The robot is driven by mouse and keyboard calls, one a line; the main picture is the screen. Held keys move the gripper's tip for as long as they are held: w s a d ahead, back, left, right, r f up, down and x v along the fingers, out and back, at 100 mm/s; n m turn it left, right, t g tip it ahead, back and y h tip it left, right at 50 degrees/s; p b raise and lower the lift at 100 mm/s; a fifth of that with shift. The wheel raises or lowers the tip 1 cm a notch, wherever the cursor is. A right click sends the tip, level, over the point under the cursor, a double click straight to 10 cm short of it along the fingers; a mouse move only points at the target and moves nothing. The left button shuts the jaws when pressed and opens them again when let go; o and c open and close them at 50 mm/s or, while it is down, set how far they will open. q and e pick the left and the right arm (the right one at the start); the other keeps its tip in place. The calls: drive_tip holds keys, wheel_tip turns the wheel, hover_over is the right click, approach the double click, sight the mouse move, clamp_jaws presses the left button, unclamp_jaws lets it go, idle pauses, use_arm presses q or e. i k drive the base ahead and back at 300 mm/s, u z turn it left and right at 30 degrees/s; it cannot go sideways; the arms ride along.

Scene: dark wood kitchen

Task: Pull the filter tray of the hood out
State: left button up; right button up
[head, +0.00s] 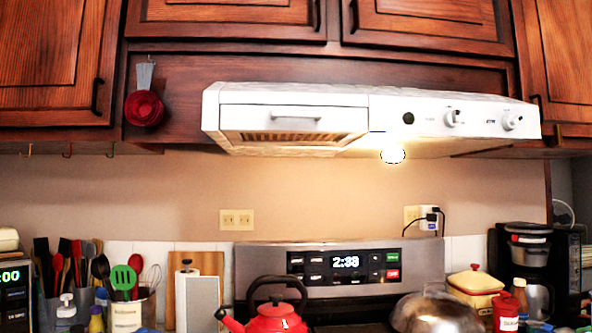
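The white range hood (385,98) is fixed under the wooden cabinets in the upper middle of the head view. Its filter tray (250,118) is the white drawer-like front on the hood's left half, with a slatted grille showing along its lower part. A grey bar handle (296,116) runs across the upper part of the tray front. The tray front looks about level with the hood's front; any small gap is hard to tell. Neither of my grippers shows in the view.
Below the hood are a stove panel (340,268), a red kettle (270,318) and a shiny domed lid (436,312). Red measuring cups (144,107) hang left of the hood. A lit bulb (393,154) hangs under it. The space just before the tray looks clear.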

sight(234, 120)
drive_tip(key=u, duration=1.5)
drive_tip(key=k, duration=0.75)
drive_tip(key=z, duration=0.8)
drive_tip(key=i, duration=0.5)
